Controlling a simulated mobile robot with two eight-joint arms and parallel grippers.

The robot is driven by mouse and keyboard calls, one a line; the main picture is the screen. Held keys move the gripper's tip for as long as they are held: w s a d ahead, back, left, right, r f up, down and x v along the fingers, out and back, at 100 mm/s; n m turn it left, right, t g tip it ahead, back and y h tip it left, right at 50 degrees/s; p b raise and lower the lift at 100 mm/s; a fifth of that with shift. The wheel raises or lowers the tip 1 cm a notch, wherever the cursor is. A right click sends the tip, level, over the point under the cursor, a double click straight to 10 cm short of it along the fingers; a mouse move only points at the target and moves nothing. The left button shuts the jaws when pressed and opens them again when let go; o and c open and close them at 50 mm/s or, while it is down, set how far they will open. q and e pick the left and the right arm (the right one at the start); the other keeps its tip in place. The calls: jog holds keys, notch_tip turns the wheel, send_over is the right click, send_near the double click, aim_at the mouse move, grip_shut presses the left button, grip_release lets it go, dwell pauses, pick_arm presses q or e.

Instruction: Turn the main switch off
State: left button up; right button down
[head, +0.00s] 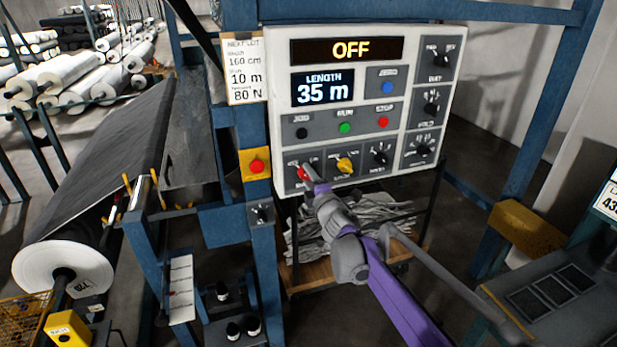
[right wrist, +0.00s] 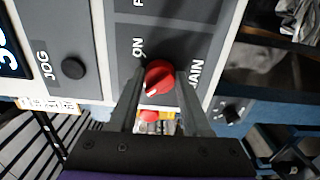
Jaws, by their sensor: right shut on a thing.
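The main switch is a red rotary knob (head: 302,173) at the lower left of the white control panel (head: 345,28). In the right wrist view the knob (right wrist: 158,76) sits between labels reading "ON" and "MAIN", and its white mark points down and left there. My right gripper (head: 307,170) is shut on the knob, with one finger on each side of it (right wrist: 160,80). In the head view the fingers partly cover the knob and its labels. My left gripper is not in view.
Just right of the main switch is a yellow knob (head: 345,164), with black knobs beyond. Jog, run and stop buttons (head: 383,122) sit above. A red button on a yellow box (head: 247,153) is left of the panel. A large grey roll (head: 110,185) lies at left.

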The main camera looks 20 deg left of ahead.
jog(key=shift+c, duration=1.8)
grip_release()
jog(key=shift+s+d, duration=0.1)
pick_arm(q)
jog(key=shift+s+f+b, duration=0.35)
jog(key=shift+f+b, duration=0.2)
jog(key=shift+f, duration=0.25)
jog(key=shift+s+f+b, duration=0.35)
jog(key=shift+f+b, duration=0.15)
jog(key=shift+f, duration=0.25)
pick_arm(e)
jog(key=v, duration=1)
jog(key=shift+s+d, duration=0.2)
jog(key=shift+s, duration=0.1)
